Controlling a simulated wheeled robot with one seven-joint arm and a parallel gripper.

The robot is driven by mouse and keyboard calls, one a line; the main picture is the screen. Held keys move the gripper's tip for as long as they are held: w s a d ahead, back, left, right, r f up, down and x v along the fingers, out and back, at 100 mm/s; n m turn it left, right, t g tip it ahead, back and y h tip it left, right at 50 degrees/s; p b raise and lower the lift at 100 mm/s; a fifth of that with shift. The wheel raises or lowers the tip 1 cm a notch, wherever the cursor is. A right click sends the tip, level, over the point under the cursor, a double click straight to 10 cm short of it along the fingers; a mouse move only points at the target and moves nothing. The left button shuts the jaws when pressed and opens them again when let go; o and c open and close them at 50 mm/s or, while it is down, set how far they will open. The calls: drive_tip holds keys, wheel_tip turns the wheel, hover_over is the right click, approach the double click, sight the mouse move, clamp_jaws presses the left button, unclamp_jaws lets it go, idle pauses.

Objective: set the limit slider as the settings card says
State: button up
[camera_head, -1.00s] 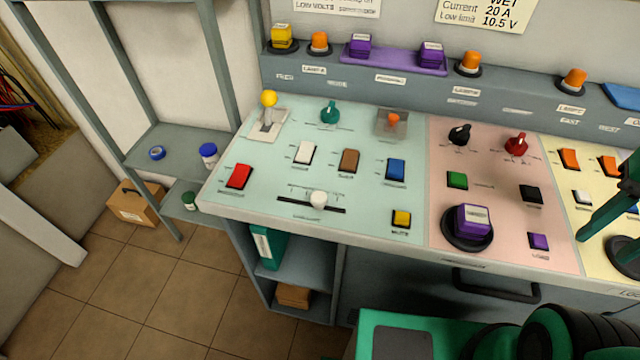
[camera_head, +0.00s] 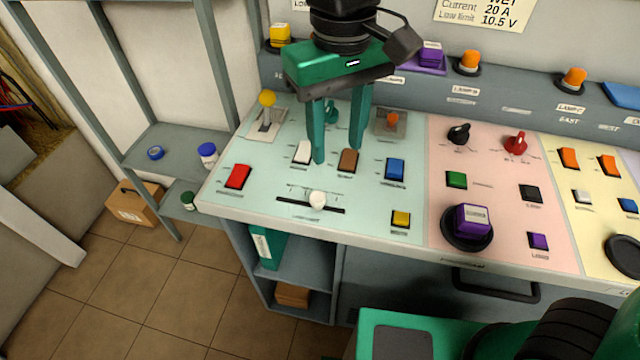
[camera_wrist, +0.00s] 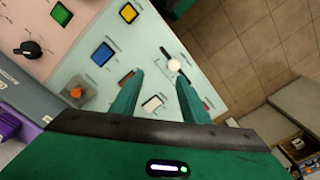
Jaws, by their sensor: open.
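The limit slider is a white round knob (camera_head: 317,200) on a dark horizontal slot (camera_head: 335,208) near the front edge of the pale green panel. The knob sits around the middle of the slot, and it also shows in the wrist view (camera_wrist: 174,65). The settings card (camera_head: 487,14) is on the back wall; its readable lines say "Current 20 A" and "Low limit 10.5 V", and its top is cut off. My gripper (camera_head: 338,155) is open and empty, pointing down above the panel, behind the knob and apart from it. In the wrist view the knob lies beyond my fingertips (camera_wrist: 158,80).
White (camera_head: 302,153), brown (camera_head: 348,161) and blue (camera_head: 395,169) rocker switches stand close around my fingers. A red switch (camera_head: 238,176) and a yellow button (camera_head: 401,218) flank the slot. A lever with a yellow ball (camera_head: 268,98) stands at back left.

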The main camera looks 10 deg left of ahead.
sight(317, 196)
drive_tip(key=shift+n, duration=0.4)
drive_tip(key=a+f, duration=0.1)
drive_tip(key=f, duration=0.2)
drive_tip(key=s+f, duration=0.1)
drive_tip(key=f, duration=0.3)
drive_tip(key=a+f, duration=0.1)
drive_tip(key=f, duration=0.2)
drive_tip(key=shift+s+a+f, duration=0.3)
drive_tip(key=shift+s+f, duration=0.05)
drive_tip(key=shift+s, duration=0.05)
drive_tip(key=shift+c, duration=0.4)
drive_tip(key=shift+a, duration=0.1)
clamp_jaws()
